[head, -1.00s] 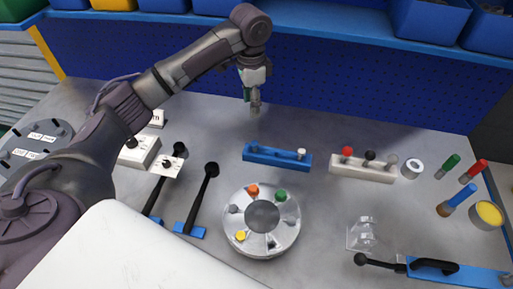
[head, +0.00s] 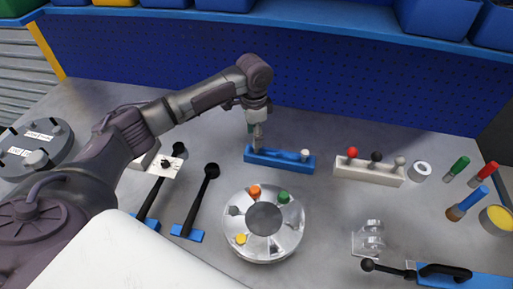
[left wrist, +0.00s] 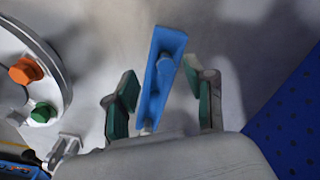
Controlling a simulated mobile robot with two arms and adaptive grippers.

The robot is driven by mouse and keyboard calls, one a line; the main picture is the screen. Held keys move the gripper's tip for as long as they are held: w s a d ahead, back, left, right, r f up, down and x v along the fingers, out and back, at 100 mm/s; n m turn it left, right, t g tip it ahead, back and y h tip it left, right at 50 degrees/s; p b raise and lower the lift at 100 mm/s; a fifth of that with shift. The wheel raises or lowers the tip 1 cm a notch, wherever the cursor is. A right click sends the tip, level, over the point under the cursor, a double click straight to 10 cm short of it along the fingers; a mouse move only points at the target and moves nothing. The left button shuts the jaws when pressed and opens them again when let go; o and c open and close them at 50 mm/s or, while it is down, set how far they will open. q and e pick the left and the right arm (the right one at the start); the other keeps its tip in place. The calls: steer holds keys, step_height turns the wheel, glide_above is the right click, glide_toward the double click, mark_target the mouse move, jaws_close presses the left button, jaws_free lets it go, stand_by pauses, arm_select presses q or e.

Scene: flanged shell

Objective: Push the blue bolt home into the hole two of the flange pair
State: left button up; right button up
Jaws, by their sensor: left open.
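The flange pair (head: 238,225) is a round silver ring with a central opening. Orange (head: 254,191), green (head: 284,197) and yellow (head: 241,239) bolt heads stand around its top. A blue rack (head: 283,163) lies behind it, with a pale peg at its right end. My left gripper (head: 257,143) is over the rack's left part. In its wrist view the open fingers (left wrist: 165,100) straddle the rack, with nothing gripped.
A white rack (head: 368,173) with red, black and grey knobs is right of the blue rack. Two black-handled levers (head: 198,207) stand left of the flange. A clear bracket (head: 370,238), a ring (head: 419,171) and upright handled tools are at right. The blue pegboard (head: 330,110) bounds the back.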

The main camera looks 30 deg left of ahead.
mark_target(256, 150)
arm_select(q)
steer(key=shift+w+f+p, duration=0.15)
steer(key=shift+f+p, duration=0.2)
steer(key=shift+f, duration=1)
steer(key=shift+w+f+p, duration=0.15)
steer(key=shift+f+p, duration=0.15)
steer(key=shift+f, duration=1.05)
jaws_close()
